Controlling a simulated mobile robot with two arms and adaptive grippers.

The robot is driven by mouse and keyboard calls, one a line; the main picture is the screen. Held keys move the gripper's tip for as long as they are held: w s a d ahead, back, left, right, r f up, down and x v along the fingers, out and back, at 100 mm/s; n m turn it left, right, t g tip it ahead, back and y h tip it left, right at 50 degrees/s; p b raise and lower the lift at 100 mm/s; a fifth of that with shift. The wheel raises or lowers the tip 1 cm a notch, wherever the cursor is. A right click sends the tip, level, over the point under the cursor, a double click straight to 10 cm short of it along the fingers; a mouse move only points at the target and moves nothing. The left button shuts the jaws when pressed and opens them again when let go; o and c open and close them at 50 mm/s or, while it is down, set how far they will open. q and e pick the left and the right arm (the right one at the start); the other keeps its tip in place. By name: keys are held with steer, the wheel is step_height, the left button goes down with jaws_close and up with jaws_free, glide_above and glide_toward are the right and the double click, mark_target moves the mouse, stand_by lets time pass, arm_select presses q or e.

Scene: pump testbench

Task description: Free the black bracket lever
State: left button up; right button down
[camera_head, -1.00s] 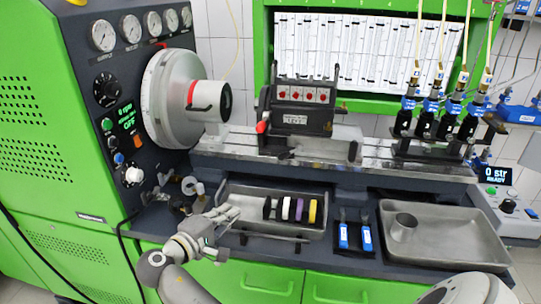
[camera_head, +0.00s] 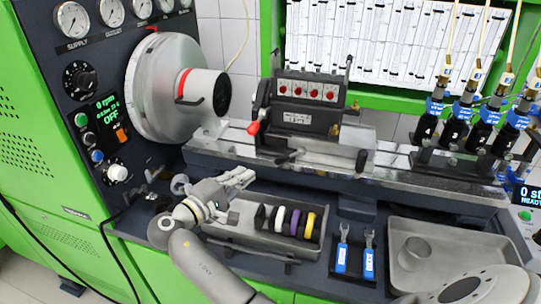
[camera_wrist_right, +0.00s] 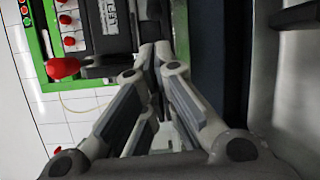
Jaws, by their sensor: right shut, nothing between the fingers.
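The black pump block (camera_head: 297,108) with red caps stands clamped on the metal rail. A short black lever (camera_head: 290,157) lies low at its front left, and another dark lever (camera_head: 361,162) stands at its right on the rail's front. I cannot tell which is the bracket lever. My right gripper (camera_head: 248,177) is shut and empty, pointing right, in front of the rail and left of and below the short lever, apart from it. In the right wrist view its fingers (camera_wrist_right: 156,55) meet, with the pump's label (camera_wrist_right: 115,17) beyond. My left gripper is not in view.
A red-knobbed handle (camera_head: 253,128) sits at the block's left, also in the wrist view (camera_wrist_right: 62,68). A grey tray (camera_head: 222,228) with coloured rings lies below the gripper. Blue-handled tools (camera_head: 342,258) and a metal tray (camera_head: 460,249) are to the right.

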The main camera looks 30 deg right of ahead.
mark_target(265, 159)
steer(key=p+x, duration=0.2)
steer(key=x, duration=0.7)
steer(key=shift+w+d+p, duration=0.1)
steer(key=shift+d+p, duration=0.2)
steer(key=shift+d, duration=0.1)
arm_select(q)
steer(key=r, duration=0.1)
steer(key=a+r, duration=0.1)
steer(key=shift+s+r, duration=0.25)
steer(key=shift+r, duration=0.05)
arm_select(e)
steer(key=shift+w+f+t, duration=0.1)
steer(key=shift+t, duration=0.2)
